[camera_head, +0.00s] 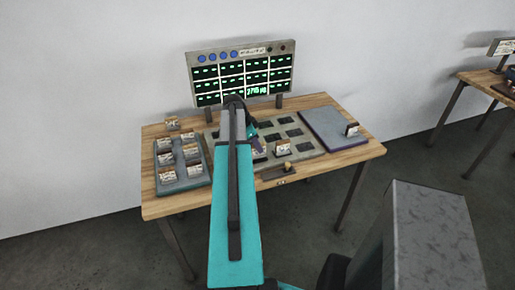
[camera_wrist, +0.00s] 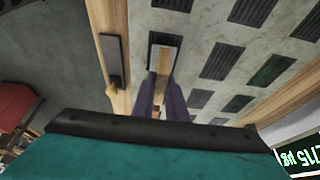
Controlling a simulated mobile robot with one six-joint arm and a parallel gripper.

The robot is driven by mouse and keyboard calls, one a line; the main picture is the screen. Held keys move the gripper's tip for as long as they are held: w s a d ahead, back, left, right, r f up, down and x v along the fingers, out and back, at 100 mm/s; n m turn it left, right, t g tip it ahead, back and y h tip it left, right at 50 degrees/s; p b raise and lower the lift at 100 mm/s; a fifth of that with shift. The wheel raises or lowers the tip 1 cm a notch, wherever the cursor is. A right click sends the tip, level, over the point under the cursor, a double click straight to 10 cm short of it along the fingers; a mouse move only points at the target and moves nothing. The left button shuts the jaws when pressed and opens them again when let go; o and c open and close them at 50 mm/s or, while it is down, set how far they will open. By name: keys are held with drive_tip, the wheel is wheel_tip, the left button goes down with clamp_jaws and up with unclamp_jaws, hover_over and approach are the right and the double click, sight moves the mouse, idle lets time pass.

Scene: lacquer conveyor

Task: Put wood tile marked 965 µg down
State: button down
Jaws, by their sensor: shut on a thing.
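My gripper (camera_head: 263,146) is over the front row of the grey slotted board (camera_head: 213,133), reaching down from the end of my teal arm. In the wrist view its two purple fingers (camera_wrist: 161,84) are shut on a pale wood tile (camera_wrist: 162,61). The tile is upright, close to a dark slot (camera_wrist: 165,39) in the front row. I cannot tell whether it touches the board. Its marking is not readable. In the head view a pale tile (camera_head: 282,149) shows just right of the fingers.
A tray (camera_head: 186,184) with several tiles stands at the left, and one more tile (camera_head: 172,123) lies behind it. A purple-grey pad (camera_head: 325,125) at the right bears one tile (camera_head: 352,129). A display panel (camera_head: 240,72) rises behind. A dark bar (camera_wrist: 112,60) lies along the front.

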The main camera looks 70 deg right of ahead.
drive_tip(key=shift+f, duration=0.85)
drive_tip(key=shift+f, duration=0.1)
drive_tip(key=c, duration=1.8)
unclamp_jaws()
drive_tip(key=shift+o, duration=0.2)
drive_tip(key=shift+p, duration=0.3)
drive_tip(key=b+v, duration=0.4)
drive_tip(key=v, duration=0.8)
